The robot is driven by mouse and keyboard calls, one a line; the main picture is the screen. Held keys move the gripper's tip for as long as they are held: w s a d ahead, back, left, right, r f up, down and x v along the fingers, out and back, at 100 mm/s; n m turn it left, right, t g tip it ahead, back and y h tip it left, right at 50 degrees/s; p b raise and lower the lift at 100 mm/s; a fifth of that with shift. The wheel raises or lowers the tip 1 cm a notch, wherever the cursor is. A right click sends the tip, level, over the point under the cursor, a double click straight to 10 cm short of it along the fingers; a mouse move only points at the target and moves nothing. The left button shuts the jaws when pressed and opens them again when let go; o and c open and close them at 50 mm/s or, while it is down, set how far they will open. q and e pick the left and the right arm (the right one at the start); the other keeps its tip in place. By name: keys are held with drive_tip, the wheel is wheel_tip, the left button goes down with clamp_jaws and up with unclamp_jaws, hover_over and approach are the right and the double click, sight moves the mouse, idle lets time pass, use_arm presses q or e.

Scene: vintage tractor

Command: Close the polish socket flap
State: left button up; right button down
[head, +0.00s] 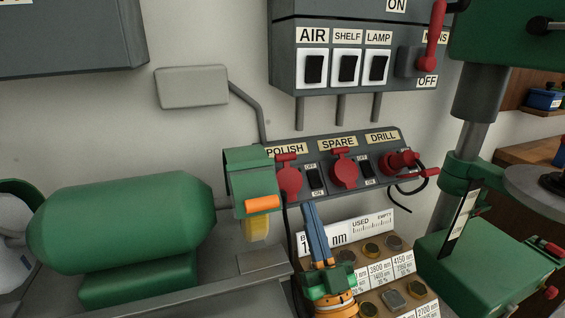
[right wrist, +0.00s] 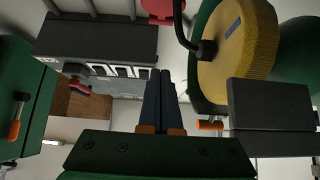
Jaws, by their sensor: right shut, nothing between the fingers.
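The polish socket flap (head: 289,179) is a round red lid under a red hinge, below the POLISH label at the left end of the grey socket panel (head: 321,192). It looks much like the spare flap beside it; whether it sits flush I cannot tell. My right gripper (head: 310,207) has its blue fingers together and empty, pointing up just below and right of the polish flap, apart from it as far as I can see. The fingers (right wrist: 165,75) also show in the right wrist view, near a partly cropped red piece at the top edge. My left gripper is not in view.
The spare flap (head: 344,173) and the red drill plug (head: 399,162) are to the right. Left of the panel is the green polisher (head: 125,222) with its guard (head: 251,172). A lens rack (head: 379,278) lies below. A green drill press (head: 478,262) stands at right.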

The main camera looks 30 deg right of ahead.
sight(291, 168)
drive_tip(key=w+r+p, duration=0.1)
drive_tip(key=w, duration=0.2)
drive_tip(key=w+d+r+p, duration=0.1)
drive_tip(key=w+r, duration=0.1)
drive_tip(key=w, duration=0.1)
drive_tip(key=w+d+r+p, duration=0.1)
drive_tip(key=w, duration=0.3)
drive_tip(key=shift+d+r, duration=0.2)
drive_tip(key=shift+r, duration=0.05)
drive_tip(key=shift+r, duration=0.1)
